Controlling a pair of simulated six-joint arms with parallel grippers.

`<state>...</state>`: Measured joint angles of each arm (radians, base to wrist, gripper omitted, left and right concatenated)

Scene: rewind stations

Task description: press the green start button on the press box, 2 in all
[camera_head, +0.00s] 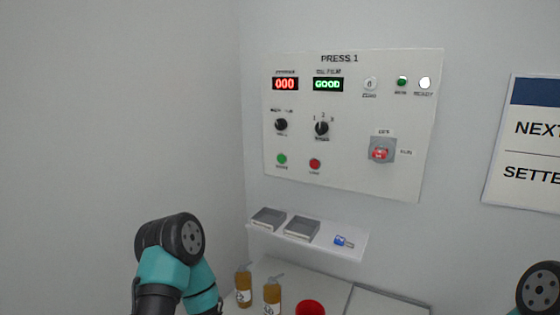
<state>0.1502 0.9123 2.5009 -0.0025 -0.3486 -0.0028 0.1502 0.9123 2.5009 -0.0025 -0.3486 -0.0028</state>
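The press box (350,125) is a pale panel on the wall, headed PRESS 1. A small green button (281,159) sits at its lower left; its label is too blurred to read surely. A red button (315,164) is just right of it. The red display (285,84) reads 000 and the green display (328,84) reads GOOD. Parts of my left arm show at the bottom left and a joint of my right arm at the bottom right. Neither gripper shows, and nothing of mine touches the panel.
A shelf (357,252) below the panel bears two grey boxes (268,218) (302,230) and a small blue item (343,241). Below stand two amber bottles (243,288) (272,297) and a red round thing (310,307). A sign (530,140) hangs at right. The space before the panel is clear.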

